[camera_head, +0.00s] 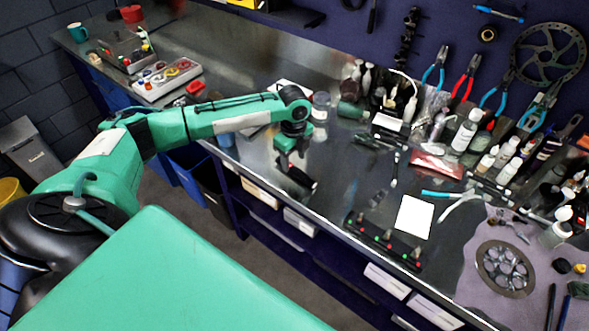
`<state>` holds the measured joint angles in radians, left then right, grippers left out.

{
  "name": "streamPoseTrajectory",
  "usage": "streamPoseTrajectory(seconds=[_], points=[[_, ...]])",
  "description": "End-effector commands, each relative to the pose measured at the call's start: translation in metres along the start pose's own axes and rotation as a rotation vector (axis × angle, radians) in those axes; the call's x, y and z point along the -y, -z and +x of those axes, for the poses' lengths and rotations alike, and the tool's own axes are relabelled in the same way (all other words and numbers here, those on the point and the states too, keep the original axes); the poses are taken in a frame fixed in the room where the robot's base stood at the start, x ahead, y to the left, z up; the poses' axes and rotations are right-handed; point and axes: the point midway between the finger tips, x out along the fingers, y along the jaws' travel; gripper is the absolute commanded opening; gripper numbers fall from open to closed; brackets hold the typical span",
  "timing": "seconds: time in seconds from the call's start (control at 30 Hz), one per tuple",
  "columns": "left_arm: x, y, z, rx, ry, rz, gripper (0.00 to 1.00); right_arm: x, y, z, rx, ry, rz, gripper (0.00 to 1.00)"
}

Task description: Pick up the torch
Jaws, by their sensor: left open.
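My left arm reaches in from the left and across the bench. My left gripper (297,178) points down over the front part of the bench top, near its front edge. It is open, and I see nothing held in it. Its dark fingers are small and hard to tell from the dark bench. A dark, elongated object (372,141) lies on the bench to the right of the gripper and farther back. It could be the torch, but it is too small to be sure. The gripper is apart from it. My right gripper is not in view.
A clear jar (321,106) stands just behind the gripper. A dark strip with coloured knobs (384,240) lies along the front edge, near a white sheet (413,217). Bottles and tools crowd the back right. Pliers (466,76) hang on the wall. Bench (335,190) between is fairly clear.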

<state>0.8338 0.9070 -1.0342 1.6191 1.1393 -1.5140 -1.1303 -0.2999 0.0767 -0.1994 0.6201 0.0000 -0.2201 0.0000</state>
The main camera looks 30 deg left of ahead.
Motion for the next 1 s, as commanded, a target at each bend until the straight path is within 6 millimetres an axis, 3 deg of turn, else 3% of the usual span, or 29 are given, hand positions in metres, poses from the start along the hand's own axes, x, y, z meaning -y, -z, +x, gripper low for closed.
streamPoseTrajectory(seconds=[0.2, 0.4, 0.67, 0.9, 1.0], points=[[0.006, 0.001, 0.023, -0.001, -0.004, -0.002, 0.51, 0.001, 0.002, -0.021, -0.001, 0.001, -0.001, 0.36], [0.006, 0.0, 0.047, 0.0, -0.002, 0.0, 0.51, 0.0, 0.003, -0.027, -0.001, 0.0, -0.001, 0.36], [0.007, 0.0, 0.051, 0.0, 0.0, 0.001, 0.51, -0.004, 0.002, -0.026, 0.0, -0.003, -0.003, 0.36], [0.007, 0.0, 0.051, 0.0, 0.0, 0.0, 0.04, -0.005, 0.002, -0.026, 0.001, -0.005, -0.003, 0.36], [0.007, 0.0, 0.05, 0.0, 0.0, 0.0, 0.0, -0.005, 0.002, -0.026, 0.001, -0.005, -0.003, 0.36]])
